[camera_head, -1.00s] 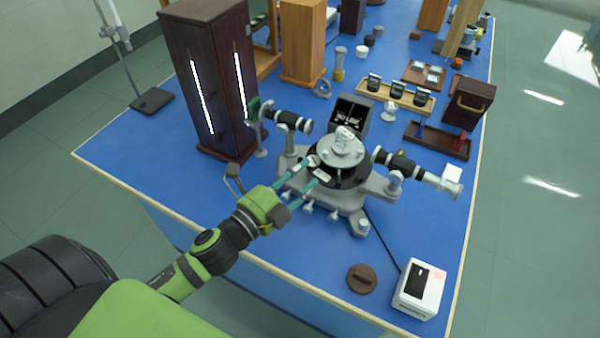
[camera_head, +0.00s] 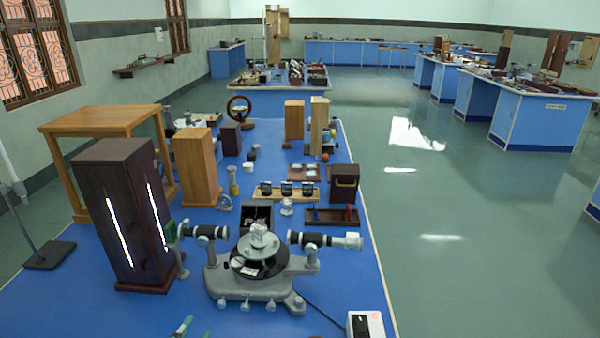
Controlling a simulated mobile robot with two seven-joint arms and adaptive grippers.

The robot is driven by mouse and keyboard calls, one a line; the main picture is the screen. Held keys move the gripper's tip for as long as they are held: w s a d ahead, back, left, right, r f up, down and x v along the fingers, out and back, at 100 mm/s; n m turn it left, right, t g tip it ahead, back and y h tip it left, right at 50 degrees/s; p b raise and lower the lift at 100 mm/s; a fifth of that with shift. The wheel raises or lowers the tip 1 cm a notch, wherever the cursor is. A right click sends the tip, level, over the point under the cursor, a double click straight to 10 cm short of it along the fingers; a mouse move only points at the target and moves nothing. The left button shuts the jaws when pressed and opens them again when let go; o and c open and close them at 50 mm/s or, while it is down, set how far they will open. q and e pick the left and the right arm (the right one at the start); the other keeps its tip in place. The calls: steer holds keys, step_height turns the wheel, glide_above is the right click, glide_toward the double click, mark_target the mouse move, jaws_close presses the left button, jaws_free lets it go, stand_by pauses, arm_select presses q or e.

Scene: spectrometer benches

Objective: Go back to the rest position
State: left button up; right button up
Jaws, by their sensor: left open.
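Only the teal fingertips of my left gripper (camera_head: 194,330) show, at the bottom edge of the head view. They are apart, with nothing visible between them. They are in front of the grey spectrometer (camera_head: 258,268) and clear of it in the picture. The rest of my left arm is below the frame. My right gripper is out of view.
A tall dark lamp housing (camera_head: 120,215) with two lit slits stands left of the spectrometer on the blue bench (camera_head: 60,300). A white box (camera_head: 365,324) sits at the front right. Open floor (camera_head: 470,260) lies to the right, with other benches (camera_head: 540,118) beyond.

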arm_select(q)
steer(key=s+a+f+n+g+y, duration=0.3)
steer(key=s+f+n+g+y, duration=0.35)
steer(key=f+n, duration=0.5)
steer(key=s+d+f+n+g+h, duration=0.1)
steer(key=s+d+n+g+h, duration=0.15)
steer(key=s, duration=0.25)
steer(key=s+d+f+n+g+h, duration=0.1)
steer(key=s+d+f+n+g, duration=0.15)
steer(key=s+g, duration=0.2)
steer(key=s+f+g, duration=0.1)
steer(key=s+f, duration=0.1)
steer(key=f, duration=1)
steer(key=s+f, duration=0.2)
steer(key=f, duration=1)
steer(key=s+a+f+g, duration=0.1)
steer(key=s+a+f, duration=0.2)
steer(key=s+f, duration=0.9)
steer(key=s, duration=0.3)
steer(key=shift+a+f, duration=0.15)
steer(key=shift+a, duration=0.05)
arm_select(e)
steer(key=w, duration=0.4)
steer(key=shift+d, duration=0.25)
arm_select(q)
steer(key=shift+s+g, duration=0.1)
steer(key=shift+g, duration=0.15)
